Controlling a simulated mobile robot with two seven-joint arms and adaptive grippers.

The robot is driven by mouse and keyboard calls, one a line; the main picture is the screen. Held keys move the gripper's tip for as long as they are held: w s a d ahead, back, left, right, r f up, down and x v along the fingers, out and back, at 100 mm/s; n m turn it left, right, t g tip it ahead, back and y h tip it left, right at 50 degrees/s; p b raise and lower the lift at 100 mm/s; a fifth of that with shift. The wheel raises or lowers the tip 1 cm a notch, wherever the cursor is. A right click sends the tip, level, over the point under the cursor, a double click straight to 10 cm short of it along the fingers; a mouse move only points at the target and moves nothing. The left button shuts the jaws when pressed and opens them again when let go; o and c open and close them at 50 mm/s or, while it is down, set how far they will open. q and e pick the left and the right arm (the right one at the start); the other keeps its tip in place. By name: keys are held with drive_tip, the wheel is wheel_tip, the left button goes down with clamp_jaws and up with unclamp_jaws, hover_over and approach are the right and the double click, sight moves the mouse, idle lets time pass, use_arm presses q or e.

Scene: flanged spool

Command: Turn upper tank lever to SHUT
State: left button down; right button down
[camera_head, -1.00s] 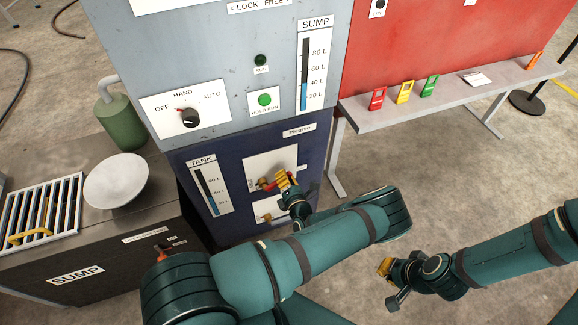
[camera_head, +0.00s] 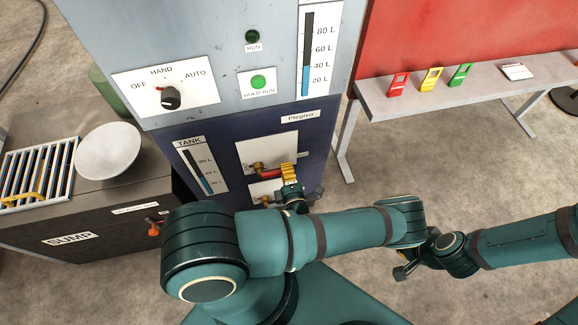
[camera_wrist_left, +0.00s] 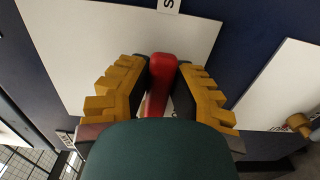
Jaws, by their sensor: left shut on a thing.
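The upper tank lever (camera_head: 270,174) is red with a brass valve body (camera_head: 257,167). It sits on a white plate (camera_head: 252,152) on the dark blue tank panel and lies roughly level, pointing right. My left gripper (camera_head: 288,172) is at its right end. In the left wrist view the red lever (camera_wrist_left: 158,84) stands between the yellow fingers of my left gripper (camera_wrist_left: 162,85), which are shut on it. Part of a plate label starting with S (camera_wrist_left: 169,4) shows there. My right gripper (camera_head: 402,272) hangs over the floor, partly hidden behind my left arm.
A lower brass valve (camera_head: 265,200) sits on a second white plate just below. The tank gauge (camera_head: 200,170) is left of the lever. The sump box (camera_head: 100,235) with an orange lever (camera_head: 154,229) stands at left. A grey bench (camera_head: 450,98) stands right, with open floor before it.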

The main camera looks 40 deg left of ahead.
use_arm(q)
drive_tip(key=shift+s, duration=0.1)
idle(0.3)
drive_tip(key=c, duration=0.8)
unclamp_jaws()
drive_tip(key=shift+a+f, duration=0.1)
wheel_tip(320, 180, up, 10)
drive_tip(key=shift+r, duration=0.1)
